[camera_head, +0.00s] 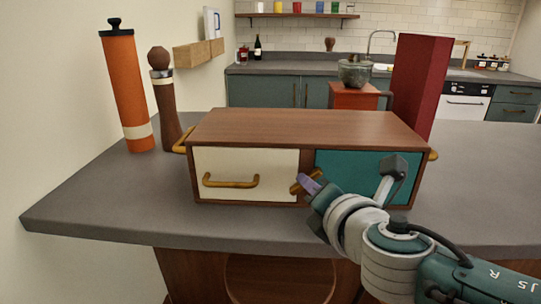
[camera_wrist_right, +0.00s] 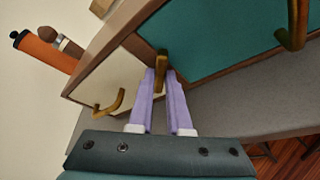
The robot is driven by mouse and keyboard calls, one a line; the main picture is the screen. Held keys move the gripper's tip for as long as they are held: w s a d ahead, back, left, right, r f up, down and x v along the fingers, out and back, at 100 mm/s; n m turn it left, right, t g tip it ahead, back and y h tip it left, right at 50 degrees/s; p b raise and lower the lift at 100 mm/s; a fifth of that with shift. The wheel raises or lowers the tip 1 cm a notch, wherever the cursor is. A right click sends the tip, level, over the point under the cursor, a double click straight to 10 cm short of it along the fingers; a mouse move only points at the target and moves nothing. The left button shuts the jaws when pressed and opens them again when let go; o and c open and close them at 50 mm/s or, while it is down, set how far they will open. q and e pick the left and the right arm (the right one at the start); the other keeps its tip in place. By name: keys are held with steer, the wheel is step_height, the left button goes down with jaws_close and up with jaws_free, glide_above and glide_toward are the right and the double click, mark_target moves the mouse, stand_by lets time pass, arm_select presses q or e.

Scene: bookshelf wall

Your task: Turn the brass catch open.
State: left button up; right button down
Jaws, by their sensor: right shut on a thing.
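A wooden cabinet (camera_head: 300,125) stands on the grey counter with a cream drawer front (camera_head: 245,163) and a teal front (camera_head: 340,163). The brass catch (camera_head: 297,188) sits at the divider between the two fronts, partly hidden by my gripper. In the wrist view the brass catch (camera_wrist_right: 161,62) lies between the two purple fingers. My right gripper (camera_head: 311,184) is shut on the catch; its fingers also show in the wrist view (camera_wrist_right: 161,80). I cannot tell exactly how far the catch is turned. My left gripper is not in view.
The cream drawer has a brass handle (camera_head: 230,182); the teal front's handle (camera_wrist_right: 293,28) shows in the wrist view. An orange cylinder (camera_head: 127,90) and a brown mill (camera_head: 166,110) stand left.

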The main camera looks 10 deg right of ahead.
steer(key=shift+a+r+n+g+h+p, duration=0.15)
steer(key=shift+r+n+h+p, duration=0.1)
steer(key=shift+n+p, duration=0.3)
steer(key=shift+d+r+n+g+h+p, duration=0.15)
steer(key=shift+n+h+p, duration=0.1)
steer(key=shift+n+p, duration=0.3)
steer(key=shift+w+a+f+n+h+p, duration=0.1)
steer(key=shift+a+n+h+p, duration=0.15)
steer(key=shift+n+p, duration=0.25)
steer(key=shift+f+n+g+h, duration=0.1)
steer(key=shift+n+g+h, duration=0.3)
steer(key=shift+n+h, duration=0.35)
steer(key=shift+a+n+h+p, duration=0.1)
steer(key=shift+n+h+p, duration=0.25)
steer(key=shift+n, duration=0.4)
steer(key=shift+g, duration=0.3)
steer(key=c, duration=0.9)
jaws_free()
steer(key=shift+o, duration=0.2)
